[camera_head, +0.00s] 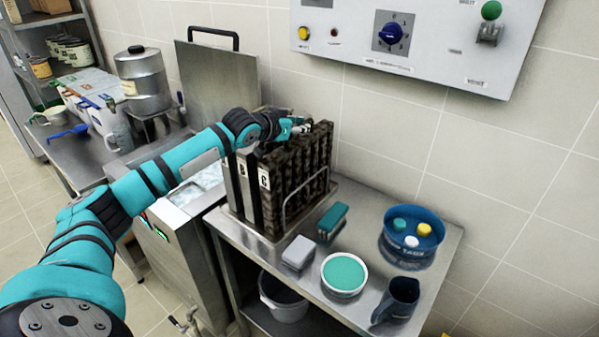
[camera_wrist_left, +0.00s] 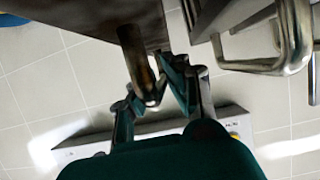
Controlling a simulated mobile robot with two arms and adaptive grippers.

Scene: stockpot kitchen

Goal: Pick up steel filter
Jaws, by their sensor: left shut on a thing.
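Several upright flat filters, thick with brown-black grime on their faces, stand in a wire rack (camera_head: 300,197) on the steel table in the head view. Lighter steel panels marked B (camera_head: 243,180) and C (camera_head: 265,182) stand at the rack's left end. My left gripper (camera_head: 300,126) is at the top back of the filters. In the left wrist view, my left gripper (camera_wrist_left: 156,84) is closed around a short brownish metal handle (camera_wrist_left: 137,55), which joins a brown, stained filter plate (camera_wrist_left: 85,22). Which filter in the row this is, I cannot tell. My right gripper is out of view.
On the table (camera_head: 370,258) are a green-filled white tub (camera_head: 344,273), a grey box (camera_head: 298,252), a teal sponge or brush (camera_head: 332,220), a dark jug (camera_head: 397,300) and a blue bowl (camera_head: 411,232). A raised steel lid (camera_head: 220,85) stands behind my arm. The wall is close behind the rack.

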